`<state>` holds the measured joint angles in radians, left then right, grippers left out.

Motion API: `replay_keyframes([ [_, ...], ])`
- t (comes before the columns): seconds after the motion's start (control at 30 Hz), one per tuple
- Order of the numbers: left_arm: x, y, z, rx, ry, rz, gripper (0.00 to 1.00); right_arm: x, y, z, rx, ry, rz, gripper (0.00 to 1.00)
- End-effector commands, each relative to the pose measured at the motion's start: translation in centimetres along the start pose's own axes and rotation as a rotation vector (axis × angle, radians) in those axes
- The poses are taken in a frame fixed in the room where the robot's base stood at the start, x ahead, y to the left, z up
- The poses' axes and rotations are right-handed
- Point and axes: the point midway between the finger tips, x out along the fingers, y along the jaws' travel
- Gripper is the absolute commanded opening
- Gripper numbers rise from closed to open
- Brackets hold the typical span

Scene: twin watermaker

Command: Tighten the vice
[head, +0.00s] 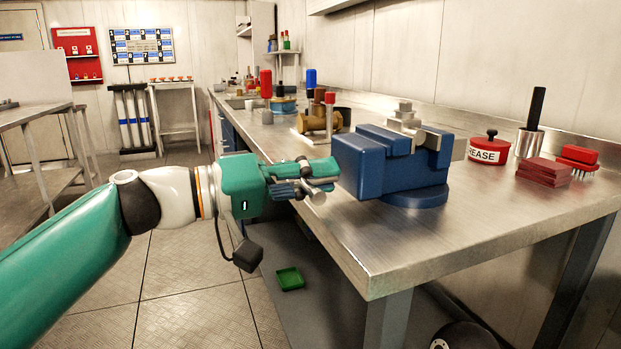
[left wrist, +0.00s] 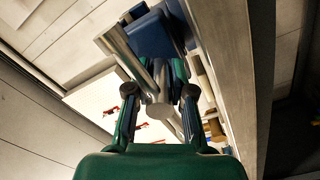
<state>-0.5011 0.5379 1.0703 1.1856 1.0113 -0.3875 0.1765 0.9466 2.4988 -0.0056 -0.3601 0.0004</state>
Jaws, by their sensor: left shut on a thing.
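The blue vice (head: 372,168) stands on its round base at the bench's near edge. Its jaws are around a stepped metal block (head: 404,122); I cannot tell how firmly. My left gripper (head: 318,175) is at the vice's front, shut on the metal vice handle (head: 317,198). The fingers partly hide the handle. In the left wrist view, the gripper (left wrist: 158,90) has a finger on each side of the round screw end (left wrist: 160,110), with the slanting bar (left wrist: 132,58) and blue vice body (left wrist: 152,38) beyond. My right gripper is not in view.
The steel bench (head: 400,240) carries a red grease tin (head: 488,151), red blocks (head: 543,172) and a brush (head: 578,160) to the right. A brass fitting (head: 318,120) stands behind the vice. A green tray (head: 289,279) lies below. Open floor lies left of the bench.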

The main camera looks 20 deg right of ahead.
Motion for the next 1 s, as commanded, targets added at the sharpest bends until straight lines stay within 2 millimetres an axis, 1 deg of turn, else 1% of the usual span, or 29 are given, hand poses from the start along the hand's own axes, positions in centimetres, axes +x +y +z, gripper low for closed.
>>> replay_keyframes([
  [0.03, 0.4, -0.6, 0.7, -0.003, -0.022, -0.006, 0.0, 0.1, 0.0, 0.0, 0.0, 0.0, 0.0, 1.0],
  [0.17, 0.4, -0.6, 0.7, -0.004, -0.022, -0.006, 0.0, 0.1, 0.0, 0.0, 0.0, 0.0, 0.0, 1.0],
  [0.2, 0.4, -0.6, 0.7, -0.004, -0.022, -0.006, 0.26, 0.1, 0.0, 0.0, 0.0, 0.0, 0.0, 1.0],
  [0.33, 0.3, -0.5, 0.5, -0.004, -0.018, -0.004, 0.47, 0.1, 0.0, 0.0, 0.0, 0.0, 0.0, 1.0],
  [0.63, 0.1, -0.2, 0.2, -0.002, -0.01, -0.002, 0.47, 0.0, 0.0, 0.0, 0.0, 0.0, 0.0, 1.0],
  [0.73, -0.4, -0.2, 0.2, -0.002, -0.008, -0.002, 0.47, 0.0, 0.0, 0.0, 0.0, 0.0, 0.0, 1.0],
  [0.87, -1.8, -0.2, 0.1, -0.003, -0.006, -0.003, 0.47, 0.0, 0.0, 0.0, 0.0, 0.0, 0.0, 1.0],
  [1.0, -4.5, -0.3, 0.1, -0.002, -0.006, -0.004, 0.47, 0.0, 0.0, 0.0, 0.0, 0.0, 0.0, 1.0],
])
